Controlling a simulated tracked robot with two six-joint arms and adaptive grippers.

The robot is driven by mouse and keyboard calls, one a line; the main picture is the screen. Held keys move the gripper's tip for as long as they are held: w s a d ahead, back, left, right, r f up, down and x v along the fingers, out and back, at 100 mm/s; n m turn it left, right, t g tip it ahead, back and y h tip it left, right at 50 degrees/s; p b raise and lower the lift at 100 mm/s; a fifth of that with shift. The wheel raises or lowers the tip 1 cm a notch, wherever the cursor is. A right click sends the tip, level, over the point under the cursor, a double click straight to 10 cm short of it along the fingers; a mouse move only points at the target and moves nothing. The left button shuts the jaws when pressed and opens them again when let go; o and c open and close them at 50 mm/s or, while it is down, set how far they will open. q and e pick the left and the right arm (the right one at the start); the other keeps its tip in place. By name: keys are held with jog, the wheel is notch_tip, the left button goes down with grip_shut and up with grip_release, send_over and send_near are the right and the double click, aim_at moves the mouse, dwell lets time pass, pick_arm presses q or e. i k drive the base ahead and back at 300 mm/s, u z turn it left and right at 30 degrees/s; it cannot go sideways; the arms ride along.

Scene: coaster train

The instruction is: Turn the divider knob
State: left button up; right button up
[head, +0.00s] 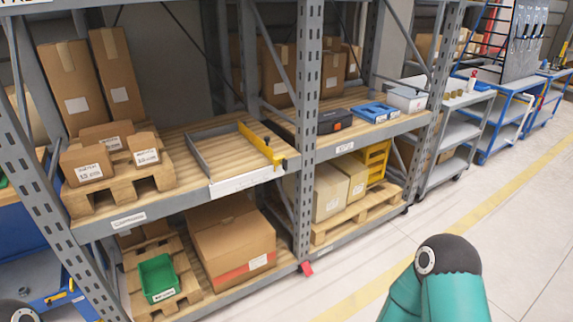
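A yellow divider bar (257,141) stands at the right side of a grey open frame (205,160) on the middle shelf. A small dark spot on the bar, near its front end, may be the knob (267,140); it is too small to tell its shape or angle. A white label strip (243,181) runs along the front of the frame. Neither of my grippers shows. A teal and black part of my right arm rises at the bottom right, apart from the shelf. A dark rounded part of my own body shows at the bottom left corner.
Small cartons (88,164) sit on a pallet left of the frame. A grey upright (302,130) stands just right of the bar. Beyond it are a black case (334,121) and a blue tray (375,112). A green bin (158,278) and large carton (231,240) sit below. Floor right is clear.

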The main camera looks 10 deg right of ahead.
aim_at(284, 162)
jog(key=u, duration=0.1)
jog(key=i, duration=1)
jog(key=z, duration=0.1)
